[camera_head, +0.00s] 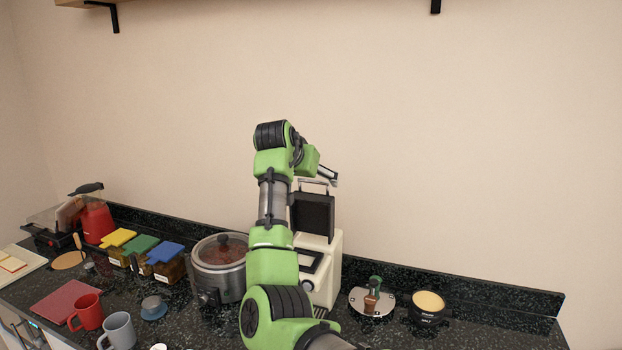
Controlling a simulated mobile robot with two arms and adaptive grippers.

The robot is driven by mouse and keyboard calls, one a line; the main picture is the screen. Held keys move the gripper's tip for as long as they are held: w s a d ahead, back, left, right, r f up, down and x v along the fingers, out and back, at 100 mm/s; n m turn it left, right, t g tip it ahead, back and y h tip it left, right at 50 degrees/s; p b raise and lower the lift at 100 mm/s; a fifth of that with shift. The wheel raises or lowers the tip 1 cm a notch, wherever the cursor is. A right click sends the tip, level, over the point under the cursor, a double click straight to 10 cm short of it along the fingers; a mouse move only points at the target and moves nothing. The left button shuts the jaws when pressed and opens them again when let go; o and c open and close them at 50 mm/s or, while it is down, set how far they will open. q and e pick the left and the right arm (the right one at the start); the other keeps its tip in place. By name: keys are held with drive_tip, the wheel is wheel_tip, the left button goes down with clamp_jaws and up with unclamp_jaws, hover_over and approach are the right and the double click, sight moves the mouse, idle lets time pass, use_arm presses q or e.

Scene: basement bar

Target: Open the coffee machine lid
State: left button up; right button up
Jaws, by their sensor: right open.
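The coffee machine (329,270) is a cream, boxy appliance on the dark counter, partly hidden behind my green right arm. Its lid (314,213) stands raised, with its dark inner face toward me and a thin handle along its top edge. My right gripper (329,176) is just above the lid's top edge, near the handle. It is small and partly hidden by my wrist, and it is open. I cannot tell whether it touches the handle. My left gripper is not in view.
A steel slow cooker (218,279) stands close left of the machine. Blue, green and yellow-lidded containers, a red blender (95,220), mugs (118,331) and a red board (66,304) are farther left. A round stand (372,302) and a black bowl (428,307) are right. The wall behind is bare.

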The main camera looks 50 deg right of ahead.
drive_tip(key=v, duration=1.2)
drive_tip(key=shift+a+r, duration=0.1)
